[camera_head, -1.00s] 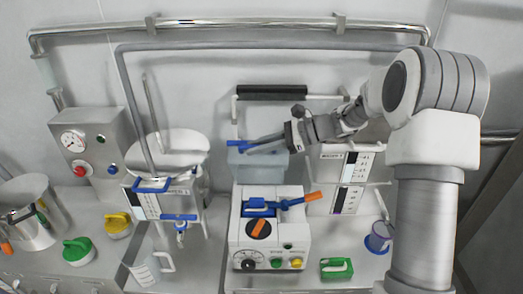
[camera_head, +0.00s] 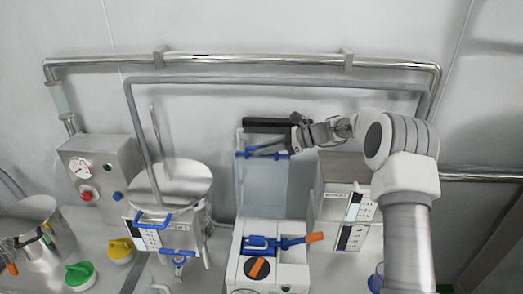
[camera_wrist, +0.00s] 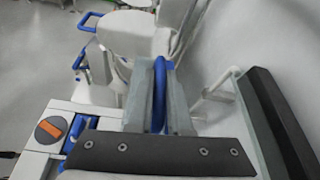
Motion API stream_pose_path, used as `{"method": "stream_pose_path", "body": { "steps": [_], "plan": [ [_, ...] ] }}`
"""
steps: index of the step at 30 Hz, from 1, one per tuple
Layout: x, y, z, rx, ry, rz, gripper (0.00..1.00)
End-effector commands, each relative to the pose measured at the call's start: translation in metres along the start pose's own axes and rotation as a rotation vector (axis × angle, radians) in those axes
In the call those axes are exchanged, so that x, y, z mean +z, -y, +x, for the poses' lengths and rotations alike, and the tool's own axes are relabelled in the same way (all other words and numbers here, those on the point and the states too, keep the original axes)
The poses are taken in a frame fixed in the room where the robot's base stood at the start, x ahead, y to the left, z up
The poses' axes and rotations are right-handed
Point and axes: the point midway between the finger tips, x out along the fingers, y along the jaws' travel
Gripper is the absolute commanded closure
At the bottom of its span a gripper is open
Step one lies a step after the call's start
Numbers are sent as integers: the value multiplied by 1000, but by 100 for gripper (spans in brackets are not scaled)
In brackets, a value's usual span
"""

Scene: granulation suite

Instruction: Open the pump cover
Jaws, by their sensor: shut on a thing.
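The pump (camera_head: 250,270) is a white box below the middle of the head view, with a blue part and an orange-tipped lever (camera_head: 300,240) on top. Its cover (camera_head: 262,190) is a translucent grey-blue panel standing nearly upright at the pump's back. A blue handle (camera_head: 281,157) runs along the cover's upper edge. My gripper (camera_head: 262,151) is shut on this handle; in the wrist view the blue handle (camera_wrist: 158,95) lies between the two grey fingers. The orange knob (camera_wrist: 50,130) on the pump shows at lower left there. The fingers hide part of the handle.
A steel vessel with a lid (camera_head: 175,185) stands to the left and a labelled box (camera_head: 342,205) to the right. Pipes (camera_head: 240,60) run along the wall.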

Motion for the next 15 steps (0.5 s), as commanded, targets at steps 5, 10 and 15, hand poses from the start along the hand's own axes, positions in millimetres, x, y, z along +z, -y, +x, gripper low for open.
{"method": "stream_pose_path", "body": {
  "steps": [5,10,15],
  "plan": [
    [-4,12,1,18,-1,45,100],
    [-6,19,2,29,0,71,100],
    [-8,22,3,34,0,83,100]
  ]
}}
